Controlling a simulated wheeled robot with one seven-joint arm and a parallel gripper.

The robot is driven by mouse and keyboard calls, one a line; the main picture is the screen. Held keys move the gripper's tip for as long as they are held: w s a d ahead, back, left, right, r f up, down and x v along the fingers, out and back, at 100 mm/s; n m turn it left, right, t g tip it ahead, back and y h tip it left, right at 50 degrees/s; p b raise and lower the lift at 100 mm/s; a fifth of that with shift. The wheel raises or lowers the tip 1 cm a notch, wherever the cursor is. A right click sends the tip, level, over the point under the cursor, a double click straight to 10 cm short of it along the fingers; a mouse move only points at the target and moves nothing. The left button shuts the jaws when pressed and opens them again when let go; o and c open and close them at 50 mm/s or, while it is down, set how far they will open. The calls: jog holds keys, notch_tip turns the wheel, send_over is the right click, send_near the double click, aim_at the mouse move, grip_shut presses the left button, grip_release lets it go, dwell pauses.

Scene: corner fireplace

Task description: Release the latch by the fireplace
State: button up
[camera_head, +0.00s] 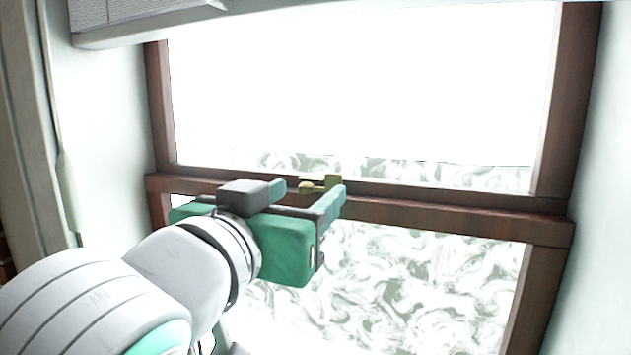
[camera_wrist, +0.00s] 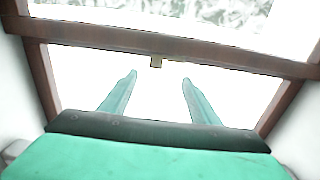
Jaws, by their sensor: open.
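The latch (camera_head: 332,181) is a small brass-coloured piece with a rounded knob, on the middle rail of a dark wood-framed window. In the wrist view the latch (camera_wrist: 156,62) is a small tan block on the rail, just beyond the fingertips and between their lines. My gripper (camera_head: 308,190) has a green body and green fingers. It is open and empty, with its fingertips close to the rail. In the wrist view the two fingers (camera_wrist: 159,78) are spread apart with bright glass between them. In the head view the gripper partly hides the rail below the latch; contact cannot be told.
The window's middle rail (camera_head: 450,214) crosses the view, with glass panes above and below. Pale walls flank it. A white blind or box (camera_head: 150,18) hangs at the upper left, with a thin cord or rod (camera_head: 68,185) on the left wall.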

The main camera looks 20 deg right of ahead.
aim_at(326, 178)
jog(key=x, duration=0.7)
jog(key=shift+w+d, duration=0.15)
jog(key=shift+w, duration=0.15)
jog(key=c, duration=1.1)
